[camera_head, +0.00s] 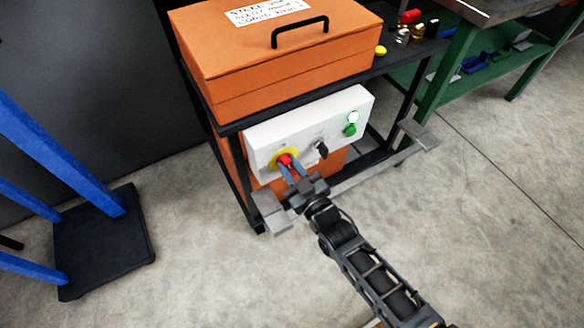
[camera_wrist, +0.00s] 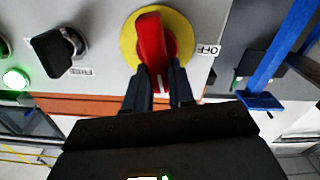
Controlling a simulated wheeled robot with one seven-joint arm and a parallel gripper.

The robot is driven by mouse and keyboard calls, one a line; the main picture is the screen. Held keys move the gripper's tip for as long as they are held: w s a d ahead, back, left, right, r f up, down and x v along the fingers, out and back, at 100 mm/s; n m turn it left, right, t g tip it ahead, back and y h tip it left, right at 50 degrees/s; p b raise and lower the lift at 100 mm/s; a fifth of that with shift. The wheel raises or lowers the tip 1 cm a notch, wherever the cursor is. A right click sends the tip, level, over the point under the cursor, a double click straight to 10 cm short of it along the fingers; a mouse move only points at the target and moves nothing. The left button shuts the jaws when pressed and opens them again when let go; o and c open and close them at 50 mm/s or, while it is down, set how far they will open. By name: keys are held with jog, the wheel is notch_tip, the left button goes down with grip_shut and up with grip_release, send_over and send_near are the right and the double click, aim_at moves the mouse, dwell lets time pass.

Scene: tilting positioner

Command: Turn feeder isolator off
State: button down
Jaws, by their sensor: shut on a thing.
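The feeder isolator is a red handle on a yellow disc (camera_head: 276,163) on the front of a white panel (camera_head: 262,137). In the wrist view the red handle (camera_wrist: 151,40) stands roughly upright in the picture, across the yellow disc (camera_wrist: 183,34). A label that appears to read OFF, upside down, sits right of the disc (camera_wrist: 208,50). My gripper (camera_head: 290,171) reaches the panel from the front. In the wrist view its two fingers (camera_wrist: 159,75) are shut on the red handle's lower part, one on each side. The fingers hide part of the disc's lower edge.
A black selector knob (camera_wrist: 57,50) sits beside the isolator, with a lit green button (camera_wrist: 15,79) beyond it. An orange box (camera_head: 290,60) with a black handle stands on the frame above the panel. A blue-posted stand (camera_head: 100,245) is at left. The floor in front is clear.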

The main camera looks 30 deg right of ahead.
jog(key=n, duration=0.1)
jog(key=n+b, duration=0.1)
jog(key=shift+w+a+f+n, duration=0.1)
jog(key=shift+a+n, duration=0.1)
jog(key=shift+n, duration=0.2)
jog(key=n+b, duration=0.2)
jog(key=n, duration=0.1)
jog(key=n+b, duration=0.1)
jog(key=shift+a+f+n, duration=0.3)
jog(key=n+b, duration=0.3)
jog(key=shift+a+f+n, duration=0.2)
jog(key=shift+f+n, duration=0.1)
jog(key=shift+a+f+n+b, duration=0.1)
jog(key=shift+f+n+b, duration=0.05)
jog(key=shift+n+b, duration=1.8)
jog(key=shift+n, duration=0.25)
jog(key=c, duration=1)
grip_release()
jog(key=shift+o, duration=0.2)
jog(key=shift+f, duration=0.1)
jog(key=s, duration=0.7)
jog(key=shift+s+p, duration=0.4)
